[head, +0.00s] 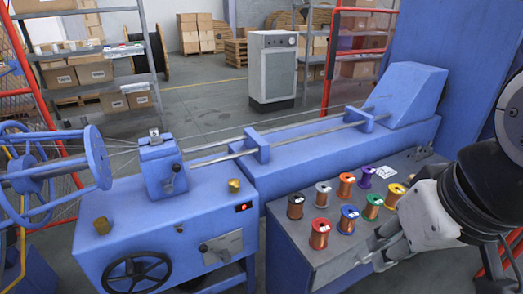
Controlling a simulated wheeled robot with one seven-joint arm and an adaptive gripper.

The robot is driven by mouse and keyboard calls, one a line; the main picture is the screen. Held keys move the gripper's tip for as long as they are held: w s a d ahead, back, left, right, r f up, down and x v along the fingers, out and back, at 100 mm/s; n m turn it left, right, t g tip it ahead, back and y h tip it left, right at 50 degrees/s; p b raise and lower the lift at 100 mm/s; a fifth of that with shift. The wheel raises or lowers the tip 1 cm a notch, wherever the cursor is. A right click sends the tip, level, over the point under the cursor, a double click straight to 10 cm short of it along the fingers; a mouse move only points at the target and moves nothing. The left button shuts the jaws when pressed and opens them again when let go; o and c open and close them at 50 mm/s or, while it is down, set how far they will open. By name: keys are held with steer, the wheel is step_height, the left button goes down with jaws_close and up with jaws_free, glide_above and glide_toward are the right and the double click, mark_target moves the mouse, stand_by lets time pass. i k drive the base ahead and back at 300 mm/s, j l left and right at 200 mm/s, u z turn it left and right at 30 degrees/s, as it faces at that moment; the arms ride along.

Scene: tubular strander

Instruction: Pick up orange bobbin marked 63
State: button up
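Several copper-wound bobbins with coloured flanges stand upright in two rows on a grey bench top (290,247). An orange-red bobbin (319,234) is at the front left, and another orange-red one (346,186) is in the back row. A yellow-orange bobbin (395,196) stands at the right of the front row. Their marks are too small to read, so I cannot tell which is 63. My gripper (378,253) is over the bench's front right part, right of the front orange-red bobbin and apart from it. Its fingers look spread and empty.
Close neighbours are a blue bobbin (347,219), a green one (372,206), a dark one (295,206), a grey one (322,194) and a purple one (366,177). The blue machine (330,160) borders the bench's back and left.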

mark_target(346, 186)
steer(key=i+l, duration=0.2)
steer(key=i, duration=0.3)
steer(key=i+l, duration=0.25)
steer(key=i, duration=0.2)
